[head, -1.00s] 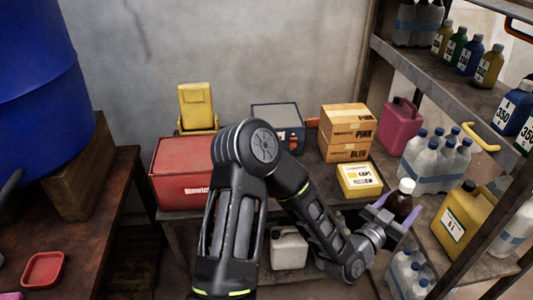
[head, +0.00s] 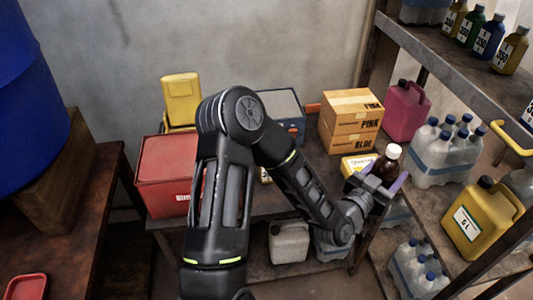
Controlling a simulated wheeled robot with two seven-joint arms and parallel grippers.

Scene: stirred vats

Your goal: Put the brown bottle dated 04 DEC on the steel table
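A brown bottle (head: 387,167) with a white cap is upright in my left gripper (head: 378,188). The purple-tipped fingers are shut around it. No date can be read on it. The gripper is at the right end of a worn table (head: 312,178), in front of the yellow carton; I cannot tell the height of the bottle above the surface. A second, dark table (head: 75,225) is at the left. I cannot tell which of the two is steel. My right gripper is not in view.
The worn table bears a red box (head: 165,178), a yellow container (head: 181,97), cartons (head: 350,122) and a yellow carton (head: 357,165). Shelves at the right hold bottle packs, a magenta jug (head: 404,112) and a yellow jug (head: 482,222). A red tray (head: 25,288) lies on the dark table.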

